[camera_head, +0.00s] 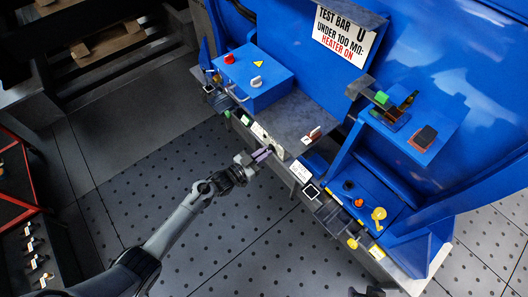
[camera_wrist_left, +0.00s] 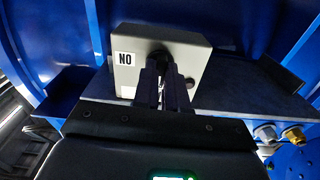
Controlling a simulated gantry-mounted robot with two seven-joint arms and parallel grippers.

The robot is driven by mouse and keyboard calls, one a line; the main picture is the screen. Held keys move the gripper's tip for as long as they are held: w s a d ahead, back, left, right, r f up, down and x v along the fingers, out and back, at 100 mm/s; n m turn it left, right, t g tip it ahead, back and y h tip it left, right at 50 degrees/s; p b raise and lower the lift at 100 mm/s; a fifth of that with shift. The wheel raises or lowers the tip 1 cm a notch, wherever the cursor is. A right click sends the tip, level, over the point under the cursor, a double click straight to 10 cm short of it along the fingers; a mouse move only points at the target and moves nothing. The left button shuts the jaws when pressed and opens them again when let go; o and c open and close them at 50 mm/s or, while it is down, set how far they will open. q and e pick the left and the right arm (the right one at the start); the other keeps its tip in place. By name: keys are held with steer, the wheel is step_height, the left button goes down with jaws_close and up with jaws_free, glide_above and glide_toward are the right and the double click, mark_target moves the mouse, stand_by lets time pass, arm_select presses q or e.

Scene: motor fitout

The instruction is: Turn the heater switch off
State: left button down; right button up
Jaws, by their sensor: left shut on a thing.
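The heater switch box (camera_head: 260,131) is a small cream box on the front edge of the grey bench, left of its middle. It also shows in the left wrist view (camera_wrist_left: 190,52), with a black-lettered label (camera_wrist_left: 124,59) that reads "NO", perhaps "ON" upside down. My left gripper (camera_head: 268,151) is at the box's front face. In the left wrist view its dark fingers (camera_wrist_left: 165,85) are shut on a dark switch knob (camera_wrist_left: 160,56) on the box. The fingers hide most of the knob, so its exact position cannot be told.
A blue box (camera_head: 255,75) with a red knob and a grey knob stands left on the bench. A sign (camera_head: 345,40) above reads "HEATER ON" in red. A red-and-white switch (camera_head: 312,134) stands to the right on the bench. Perforated floor in front is clear.

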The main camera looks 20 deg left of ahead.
arm_select(q)
steer(key=shift+n, duration=0.4)
steer(key=c, duration=1.2)
jaws_free()
steer(key=shift+p+v, duration=1.4)
steer(key=shift+v, duration=4.05)
